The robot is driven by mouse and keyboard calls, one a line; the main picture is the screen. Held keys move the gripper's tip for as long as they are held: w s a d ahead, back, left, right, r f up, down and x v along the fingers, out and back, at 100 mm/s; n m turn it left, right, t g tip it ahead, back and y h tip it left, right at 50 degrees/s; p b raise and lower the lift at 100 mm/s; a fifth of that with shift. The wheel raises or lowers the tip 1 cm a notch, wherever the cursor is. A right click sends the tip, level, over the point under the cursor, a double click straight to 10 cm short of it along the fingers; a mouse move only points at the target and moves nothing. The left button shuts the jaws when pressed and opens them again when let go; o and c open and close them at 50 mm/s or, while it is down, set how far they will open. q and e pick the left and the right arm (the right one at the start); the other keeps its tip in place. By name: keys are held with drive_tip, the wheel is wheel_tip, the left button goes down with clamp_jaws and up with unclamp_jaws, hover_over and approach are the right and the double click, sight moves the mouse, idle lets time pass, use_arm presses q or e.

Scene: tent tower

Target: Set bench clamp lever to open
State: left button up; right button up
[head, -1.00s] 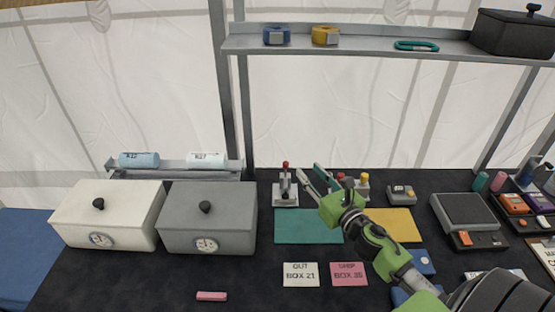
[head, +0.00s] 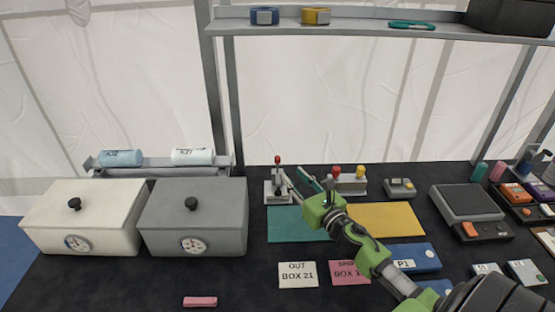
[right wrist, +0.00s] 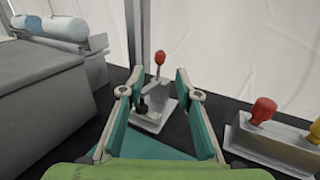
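The bench clamp (head: 278,191) is a small grey metal toggle clamp on a light base plate, at the back of the dark bench. Its lever (head: 277,169) stands nearly upright with a red knob on top. In the right wrist view the clamp (right wrist: 153,119) shows between my fingers, with the red knob (right wrist: 159,58) above and a black-tipped plunger low at its left. My right gripper (head: 292,172) is open and empty, just right of and in front of the clamp in the head view; I see no contact. My left gripper is not in view.
A block with a red and a yellow knob (head: 347,184) stands right of the clamp. A teal mat (head: 298,225) and yellow mat (head: 385,218) lie in front. Grey (head: 195,218) and white (head: 82,217) lidded boxes stand left. A shelf (head: 350,28) runs above.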

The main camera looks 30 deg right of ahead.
sight(279, 161)
drive_tip(key=w, duration=0.3)
drive_tip(key=w+p, duration=0.1)
drive_tip(key=w, duration=0.6)
drive_tip(key=shift+w+d+f, duration=0.1)
drive_tip(key=shift+w+d, duration=0.25)
drive_tip(key=shift+d, duration=0.05)
clamp_jaws()
